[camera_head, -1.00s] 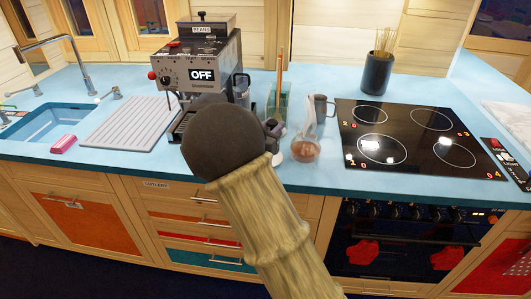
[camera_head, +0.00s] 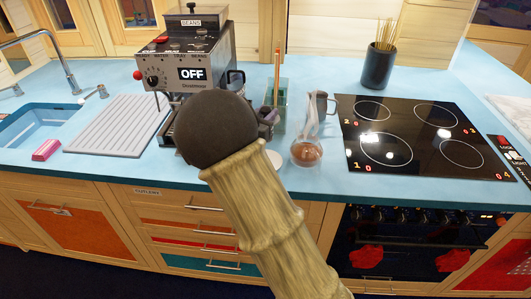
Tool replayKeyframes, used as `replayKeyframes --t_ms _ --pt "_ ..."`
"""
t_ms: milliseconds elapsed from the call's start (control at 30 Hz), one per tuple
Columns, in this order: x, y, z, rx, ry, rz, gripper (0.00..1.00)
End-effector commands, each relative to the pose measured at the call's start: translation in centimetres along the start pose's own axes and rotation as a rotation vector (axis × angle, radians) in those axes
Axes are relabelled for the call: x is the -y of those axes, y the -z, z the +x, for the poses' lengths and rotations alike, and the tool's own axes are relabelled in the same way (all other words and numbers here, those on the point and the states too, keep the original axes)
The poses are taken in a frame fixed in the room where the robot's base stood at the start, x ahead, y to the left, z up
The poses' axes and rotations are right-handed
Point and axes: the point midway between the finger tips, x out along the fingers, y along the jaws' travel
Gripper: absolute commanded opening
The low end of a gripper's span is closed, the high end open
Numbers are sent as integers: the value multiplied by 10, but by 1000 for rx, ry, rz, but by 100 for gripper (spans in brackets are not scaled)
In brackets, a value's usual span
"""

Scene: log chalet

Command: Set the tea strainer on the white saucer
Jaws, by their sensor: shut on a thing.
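My gripper (camera_head: 270,118) shows only in part, past the dark round joint of my arm, over the counter just left of the glass flask. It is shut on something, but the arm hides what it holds. I cannot make out the tea strainer. A small white disc, which looks like the white saucer (camera_head: 274,161), lies on the blue counter just below my gripper and partly behind my arm. No object can be made out on its visible part.
A round flask (camera_head: 306,152) with brown liquid stands close right of the saucer. Behind are a dark mug (camera_head: 319,104) and a green glass container (camera_head: 283,95). The coffee machine (camera_head: 190,65) stands left, the black hob (camera_head: 420,135) right. The counter's front edge is near.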

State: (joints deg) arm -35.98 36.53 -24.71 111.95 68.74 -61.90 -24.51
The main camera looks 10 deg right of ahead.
Motion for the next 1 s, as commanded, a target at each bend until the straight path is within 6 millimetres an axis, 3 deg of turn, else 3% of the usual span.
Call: replayKeyframes --t_ms 200,300,667,1000 --pt "0 -40 0 1 -1 -7 0" --pt "0 -52 0 0 -1 -4 0" --pt "0 -56 0 0 0 -2 0" --pt "0 -92 0 -1 0 -2 0"
